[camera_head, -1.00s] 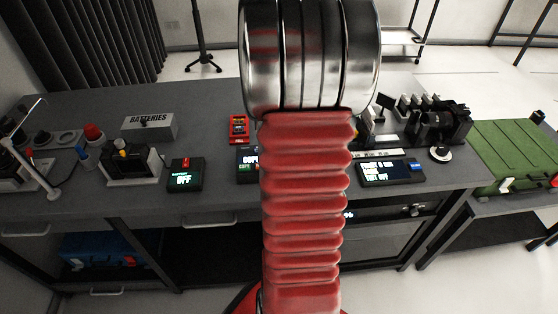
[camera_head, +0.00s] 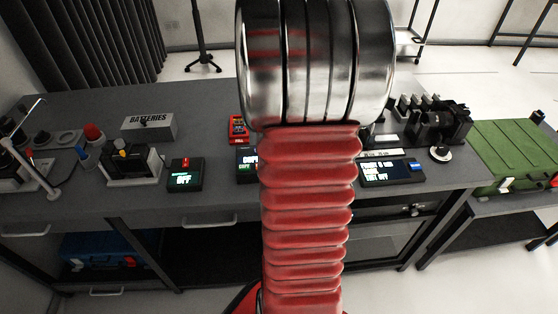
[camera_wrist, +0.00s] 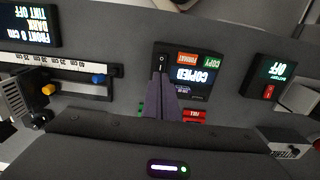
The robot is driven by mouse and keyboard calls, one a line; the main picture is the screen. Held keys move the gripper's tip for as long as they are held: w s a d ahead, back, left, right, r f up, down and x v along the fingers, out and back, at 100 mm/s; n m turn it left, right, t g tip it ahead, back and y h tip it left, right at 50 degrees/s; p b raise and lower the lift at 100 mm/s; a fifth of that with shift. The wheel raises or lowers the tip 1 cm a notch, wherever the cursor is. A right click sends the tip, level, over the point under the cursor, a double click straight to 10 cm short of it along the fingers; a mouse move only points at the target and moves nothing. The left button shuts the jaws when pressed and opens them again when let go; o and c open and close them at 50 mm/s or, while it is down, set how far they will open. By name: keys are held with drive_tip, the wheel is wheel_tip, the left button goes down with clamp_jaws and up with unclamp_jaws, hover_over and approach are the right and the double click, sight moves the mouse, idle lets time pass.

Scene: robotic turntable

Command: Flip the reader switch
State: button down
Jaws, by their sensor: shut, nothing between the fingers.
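The device with a "COPIED" screen (camera_wrist: 190,76), which I take to be the reader, is near the middle of the wrist view. It has an orange FORMAT button and a green COPY button. A black switch (camera_wrist: 162,57) with a small white mark sits at its left end. My gripper (camera_wrist: 161,78) is shut and empty, its tips right at the switch's lower end; I cannot tell whether they touch it. In the head view the device (camera_head: 246,162) shows only its left part; my arm hides the rest, the switch and the gripper.
A red module (camera_wrist: 195,115) lies close beside the fingers. A box with an OFF screen (camera_wrist: 270,78) stands to the right in the wrist view. A ruler-marked rig (camera_wrist: 85,75) and another screen (camera_wrist: 32,25) are to the left. A BATTERIES box (camera_head: 149,127) stands farther back.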

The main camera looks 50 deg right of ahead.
drive_tip(key=shift+r, duration=0.95)
drive_tip(key=shift+f, duration=0.25)
drive_tip(key=shift+s+a+f, duration=0.4)
drive_tip(key=shift+a+f, duration=0.2)
drive_tip(key=shift+a, duration=0.25)
drive_tip(key=a+r+n+t, duration=0.2)
drive_tip(key=a+r+n, duration=0.1)
drive_tip(key=a, duration=0.8)
drive_tip(key=s+a+r+n+t, duration=0.1)
drive_tip(key=a+r+n, duration=0.1)
drive_tip(key=a, duration=1)
drive_tip(key=a+r+n+t, duration=0.2)
drive_tip(key=a+r+n, duration=0.1)
drive_tip(key=a, duration=0.9)
drive_tip(key=shift+s+r+n+t, duration=0.15)
drive_tip(key=shift+r+n+t, duration=0.15)
drive_tip(key=shift+n, duration=0.6)
